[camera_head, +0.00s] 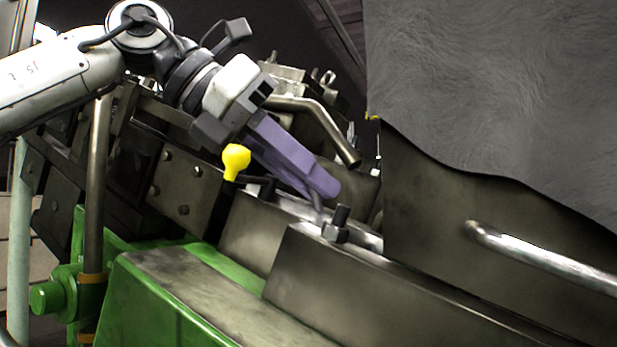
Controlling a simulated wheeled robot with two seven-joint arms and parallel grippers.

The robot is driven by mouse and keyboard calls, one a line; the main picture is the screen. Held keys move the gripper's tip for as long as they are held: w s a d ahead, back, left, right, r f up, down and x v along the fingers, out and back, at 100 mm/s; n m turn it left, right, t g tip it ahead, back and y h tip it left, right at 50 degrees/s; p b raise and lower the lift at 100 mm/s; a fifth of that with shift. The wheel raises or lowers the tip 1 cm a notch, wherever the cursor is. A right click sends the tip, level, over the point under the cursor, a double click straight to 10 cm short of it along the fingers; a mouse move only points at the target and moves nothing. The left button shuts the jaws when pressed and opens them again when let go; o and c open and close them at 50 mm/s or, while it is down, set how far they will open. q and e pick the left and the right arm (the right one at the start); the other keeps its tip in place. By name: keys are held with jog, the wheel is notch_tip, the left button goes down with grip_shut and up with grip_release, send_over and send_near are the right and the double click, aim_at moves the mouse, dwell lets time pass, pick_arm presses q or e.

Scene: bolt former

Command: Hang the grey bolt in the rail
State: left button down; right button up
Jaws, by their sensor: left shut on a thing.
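My left gripper (322,188) comes down from the upper left with its purple fingers closed. A short grey shank, the grey bolt (318,207), shows just under the fingertips; the rest of it is hidden by them. The bolt is held over the rail (365,241), the gap between the steel plates. I cannot tell whether its lower end touches the rail. A darker bolt-like piece with a hexagonal part (336,231) and an upright stub stands at the rail, just right of the held bolt. My right gripper is not in view.
A yellow knob (236,161) stands close left of the fingers. A bent metal pipe (322,127) passes just behind them. A large grey cover (500,85) and a metal handle (540,258) are at the right. The green machine frame (165,300) lies in front.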

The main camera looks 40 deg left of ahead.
pick_arm(q)
jog(key=shift+f, duration=0.15)
jog(key=c, duration=2)
grip_release()
jog(key=o, duration=0.4)
jog(key=shift+c, duration=0.2)
jog(key=shift+d, duration=0.15)
jog(key=shift+c, duration=1)
jog(key=shift+o, duration=0.4)
jog(key=shift+a, duration=0.2)
